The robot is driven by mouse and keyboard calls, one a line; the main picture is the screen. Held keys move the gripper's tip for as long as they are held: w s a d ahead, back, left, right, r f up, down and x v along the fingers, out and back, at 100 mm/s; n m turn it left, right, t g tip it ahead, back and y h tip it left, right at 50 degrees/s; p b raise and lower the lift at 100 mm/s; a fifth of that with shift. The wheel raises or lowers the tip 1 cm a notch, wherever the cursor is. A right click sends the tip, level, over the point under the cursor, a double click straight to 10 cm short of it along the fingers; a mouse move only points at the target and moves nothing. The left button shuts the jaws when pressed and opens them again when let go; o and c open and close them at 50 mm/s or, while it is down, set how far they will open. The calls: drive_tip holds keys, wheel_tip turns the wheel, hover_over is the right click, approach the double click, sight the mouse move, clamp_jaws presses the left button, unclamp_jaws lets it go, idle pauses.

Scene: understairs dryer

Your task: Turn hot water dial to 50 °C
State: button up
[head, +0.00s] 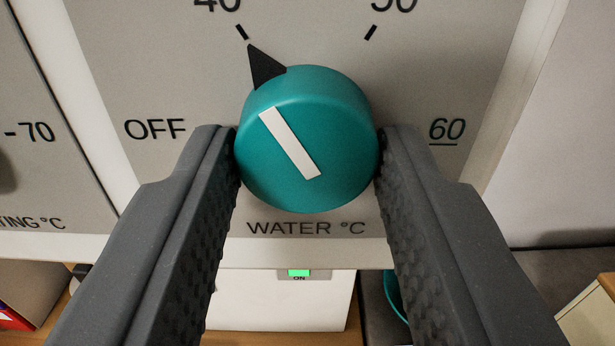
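The teal hot water dial (335,120) is in the middle of the head view, on a grey panel marked "WATER °C". Its black pointer (263,68) points up and left, at the tick beside 40. The white bar on its face slants the same way. The tick for 50 (371,32) is to the upper right, and its number is partly cut off by the top edge. OFF is at left and 60 at right. My gripper (307,150) has one finger on each side of the dial, and both fingertips appear to touch its sides.
Another panel (40,165) on the left shows "-70" and part of a heating label, with a dark knob edge at the picture's left border. Below are a green ON light (298,272) on a white box and a teal round item (396,298), partly hidden by my right finger.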

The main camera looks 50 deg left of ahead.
drive_tip(key=shift+f+m+b, duration=0.1)
drive_tip(key=shift+m+b, duration=0.2)
drive_tip(key=m+b, duration=0.2)
drive_tip(key=shift+m, duration=0.3)
drive_tip(key=m, duration=0.2)
drive_tip(key=shift+m+b, duration=0.3)
drive_tip(key=shift+b, duration=0.05)
drive_tip(key=shift+s+r+m, duration=0.1)
drive_tip(key=shift+r+m, duration=0.1)
drive_tip(key=shift+m, duration=0.1)
drive_tip(key=shift+d, duration=0.1)
drive_tip(key=m+p, duration=0.2)
drive_tip(key=m, duration=0.2)
drive_tip(key=shift+r+m, duration=0.1)
drive_tip(key=shift+m, duration=0.2)
drive_tip(key=shift+m+p, duration=0.3)
drive_tip(key=shift+p, duration=0.15)
drive_tip(key=shift+m, duration=0.3)
